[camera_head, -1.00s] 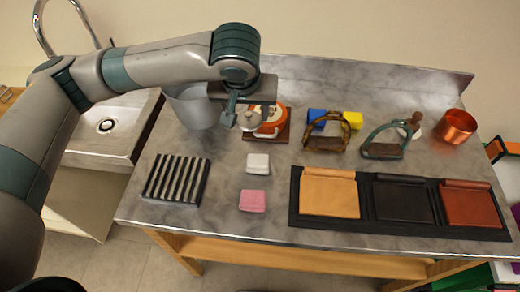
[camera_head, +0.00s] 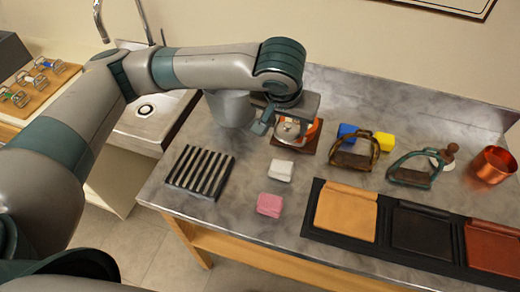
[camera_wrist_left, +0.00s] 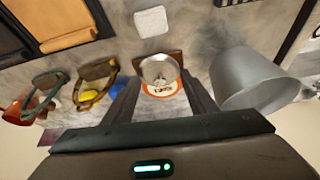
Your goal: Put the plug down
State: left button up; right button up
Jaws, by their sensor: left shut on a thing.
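My left gripper (camera_head: 285,126) reaches over the back of the table beside the grey bucket. It is shut on a small round silver thing, which I take to be the plug (camera_wrist_left: 160,70). In the left wrist view the plug shows between the fingertips. Behind it is an orange and white round thing (camera_wrist_left: 163,88) on a brown board (camera_wrist_left: 172,57). In the head view the gripper partly covers this orange thing (camera_head: 313,132). I cannot tell whether the plug touches it. My right gripper is not in view.
The grey bucket (camera_head: 230,108) stands close to the left of the gripper. A white block (camera_head: 281,170), a pink block (camera_head: 270,204) and a ribbed rack (camera_head: 200,172) lie nearer the front. Stirrups (camera_head: 355,150), a copper pot (camera_head: 492,165) and a leather sample tray (camera_head: 312,232) are to the right.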

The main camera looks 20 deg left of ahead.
pick_arm(q)
jog(key=s+a+f+m+g+h+p, duration=0.2)
jog(key=s+a+m+p, duration=0.3)
jog(key=s+m, duration=0.4)
jog(key=a+m+h, duration=0.1)
jog(key=m, duration=0.2)
jog(key=shift+a+m+g+h+p, duration=0.2)
jog(key=shift+m+g+h+p, duration=0.2)
jog(key=w+f+p, duration=0.1)
jog(key=w+f, duration=0.1)
jog(key=w, duration=0.1)
jog(key=w+a+f+p, duration=0.1)
jog(key=w+f, duration=0.1)
jog(key=w, duration=0.2)
jog(key=w+f+p, duration=0.2)
jog(key=w, duration=0.2)
jog(key=shift+w+a+f, duration=0.1)
jog(key=shift+a+f, duration=0.2)
jog(key=shift+f, duration=0.05)
jog(key=shift+w+f, duration=0.2)
